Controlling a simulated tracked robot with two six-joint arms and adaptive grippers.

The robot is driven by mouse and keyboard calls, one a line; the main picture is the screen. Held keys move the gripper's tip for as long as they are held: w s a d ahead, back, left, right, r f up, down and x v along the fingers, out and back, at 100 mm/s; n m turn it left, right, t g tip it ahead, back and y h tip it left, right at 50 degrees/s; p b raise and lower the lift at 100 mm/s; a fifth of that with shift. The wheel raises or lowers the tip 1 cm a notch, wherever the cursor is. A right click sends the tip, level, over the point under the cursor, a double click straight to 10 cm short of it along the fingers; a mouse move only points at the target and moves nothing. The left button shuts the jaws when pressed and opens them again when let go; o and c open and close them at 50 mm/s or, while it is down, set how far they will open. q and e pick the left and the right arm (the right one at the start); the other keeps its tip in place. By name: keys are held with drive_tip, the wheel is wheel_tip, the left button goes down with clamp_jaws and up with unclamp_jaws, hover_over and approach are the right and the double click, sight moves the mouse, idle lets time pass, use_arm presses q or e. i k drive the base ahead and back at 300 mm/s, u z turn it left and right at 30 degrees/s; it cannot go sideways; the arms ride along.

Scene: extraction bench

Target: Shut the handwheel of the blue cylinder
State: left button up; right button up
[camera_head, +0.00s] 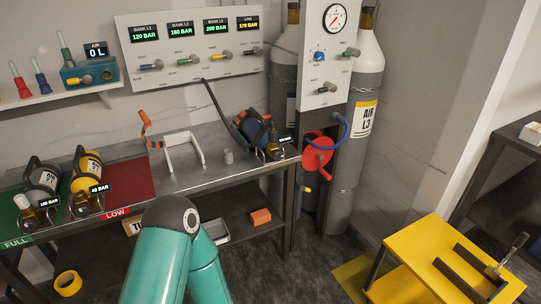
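The blue cylinder (256,134) lies tilted at the right end of the steel bench, with a black handle or strap beside it. Its brass-coloured valve end (273,150) points toward me, next to a small dark pressure display (285,140) too small to read surely. The handwheel is too small to tell whether it is open or shut. Neither of my grippers is in view; only teal links of my own arm show at the bottom centre, well apart from the blue cylinder.
A grey cylinder (43,178) and a yellow cylinder (88,172) lie further left. A red hose reel (318,153) hangs right. A yellow table (435,262) stands at lower right.

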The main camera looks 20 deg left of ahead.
sight(277, 154)
drive_tip(key=z, duration=0.45)
drive_tip(key=i, duration=1)
drive_tip(key=u, duration=0.45)
